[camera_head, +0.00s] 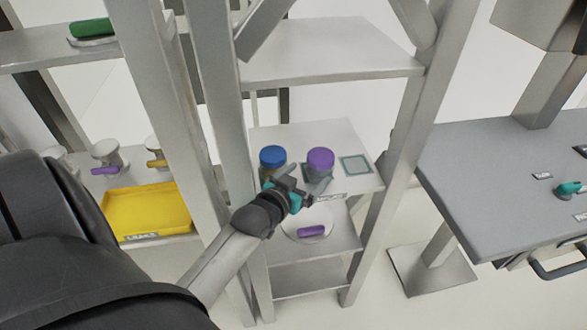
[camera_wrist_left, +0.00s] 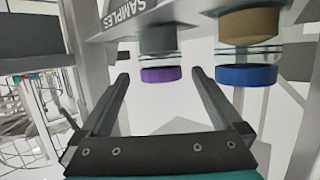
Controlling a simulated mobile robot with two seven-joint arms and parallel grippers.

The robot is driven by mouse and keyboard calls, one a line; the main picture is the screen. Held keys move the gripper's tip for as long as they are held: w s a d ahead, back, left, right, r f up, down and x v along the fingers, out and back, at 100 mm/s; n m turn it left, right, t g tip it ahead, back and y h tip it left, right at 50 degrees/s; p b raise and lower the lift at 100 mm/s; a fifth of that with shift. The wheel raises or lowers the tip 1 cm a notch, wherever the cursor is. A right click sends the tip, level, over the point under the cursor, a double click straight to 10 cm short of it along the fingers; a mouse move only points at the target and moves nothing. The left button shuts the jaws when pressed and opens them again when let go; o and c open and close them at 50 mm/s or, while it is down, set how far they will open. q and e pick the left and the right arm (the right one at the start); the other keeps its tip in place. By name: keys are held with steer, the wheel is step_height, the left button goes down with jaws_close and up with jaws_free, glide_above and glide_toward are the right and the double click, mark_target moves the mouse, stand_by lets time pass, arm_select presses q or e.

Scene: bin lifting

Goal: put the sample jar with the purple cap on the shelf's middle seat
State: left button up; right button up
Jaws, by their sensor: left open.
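The sample jar with the purple cap (camera_head: 320,160) stands upright on the shelf board (camera_head: 342,134), between a blue-capped jar (camera_head: 272,157) on its left and an empty outlined square seat (camera_head: 355,165) on its right. My left gripper (camera_head: 306,180) is open at the front of the shelf, close to the purple-capped jar. The left wrist view shows the purple cap (camera_wrist_left: 160,74) inverted, in line with the gap between the open fingers (camera_wrist_left: 160,80). No finger clearly touches the jar, and the depth between them is hard to tell. My right gripper is not in view.
The blue cap (camera_wrist_left: 246,75) is close beside one finger. Shelf posts (camera_head: 393,140) flank the board; another board (camera_head: 330,62) is above. Below is a round plate with a purple piece (camera_head: 311,231). A yellow tray (camera_head: 148,211) is left; a grey bench (camera_head: 480,170) is right.

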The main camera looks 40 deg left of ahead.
arm_select(q)
steer(key=a+v, duration=0.1)
steer(key=v, duration=0.5)
steer(key=shift+s+d, duration=0.3)
steer(key=shift+d, duration=0.25)
steer(key=shift+r, duration=0.1)
steer(key=w+d+f+m+g+h, duration=0.1)
steer(key=d+f+h, duration=0.1)
steer(key=d+f, duration=0.6)
steer(key=s+d+f+m+g, duration=0.1)
steer(key=s+f+g, duration=0.15)
steer(key=f, duration=0.45)
steer(key=s+d+f+g, duration=0.2)
steer(key=s+f, duration=0.2)
steer(key=f, duration=0.4)
steer(key=s+f+g, duration=0.2)
steer(key=s+f, duration=0.4)
steer(key=s, duration=0.3)
steer(key=s+f+m+g, duration=0.1)
steer(key=s+f+g, duration=0.2)
steer(key=s+f, duration=0.3)
steer(key=s+f+m+g, duration=0.1)
steer(key=s+f+g, duration=0.2)
steer(key=s, duration=1)
step_height(320, 180, down, 3)
steer(key=shift+s+f, duration=0.1)
steer(key=shift+s, duration=0.2)
steer(key=shift+a, duration=0.1)
